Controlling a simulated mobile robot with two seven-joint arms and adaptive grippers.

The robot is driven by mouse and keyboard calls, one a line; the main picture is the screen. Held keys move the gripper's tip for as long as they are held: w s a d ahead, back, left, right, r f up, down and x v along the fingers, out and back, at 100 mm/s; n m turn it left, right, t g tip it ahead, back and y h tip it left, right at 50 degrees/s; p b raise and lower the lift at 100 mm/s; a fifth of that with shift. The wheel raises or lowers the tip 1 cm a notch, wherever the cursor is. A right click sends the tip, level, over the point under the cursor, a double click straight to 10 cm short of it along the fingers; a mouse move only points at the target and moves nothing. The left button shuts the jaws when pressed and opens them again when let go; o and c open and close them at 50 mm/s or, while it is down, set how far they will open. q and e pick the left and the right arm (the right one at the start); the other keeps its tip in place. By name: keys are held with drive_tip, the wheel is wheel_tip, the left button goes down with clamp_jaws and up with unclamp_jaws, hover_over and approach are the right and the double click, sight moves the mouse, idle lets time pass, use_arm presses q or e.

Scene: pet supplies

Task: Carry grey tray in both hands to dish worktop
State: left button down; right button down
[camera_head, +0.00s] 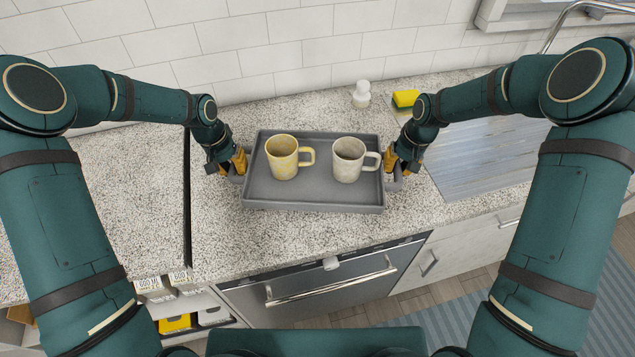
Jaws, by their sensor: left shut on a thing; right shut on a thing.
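The grey tray (315,196) is level over the speckled dish worktop (255,245), near its front edge; I cannot tell whether it touches the worktop. A yellow mug (283,158) and a pale grey mug (348,160) stand upright on it, handles to the right. My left gripper (238,165) is shut on the tray's left handle. My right gripper (392,167) is shut on the tray's right handle. The fingers partly hide both handles.
A small white bottle (361,94) and a yellow and green sponge (405,99) stand behind the tray. A ribbed draining area (480,155) and a tap (570,15) are at right. A dark gap (187,200) splits the counter at left. A steel-fronted appliance (320,285) is below.

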sight(242, 184)
use_arm(q)
drive_tip(key=shift+f, duration=0.15)
use_arm(e)
drive_tip(key=shift+f, duration=0.15)
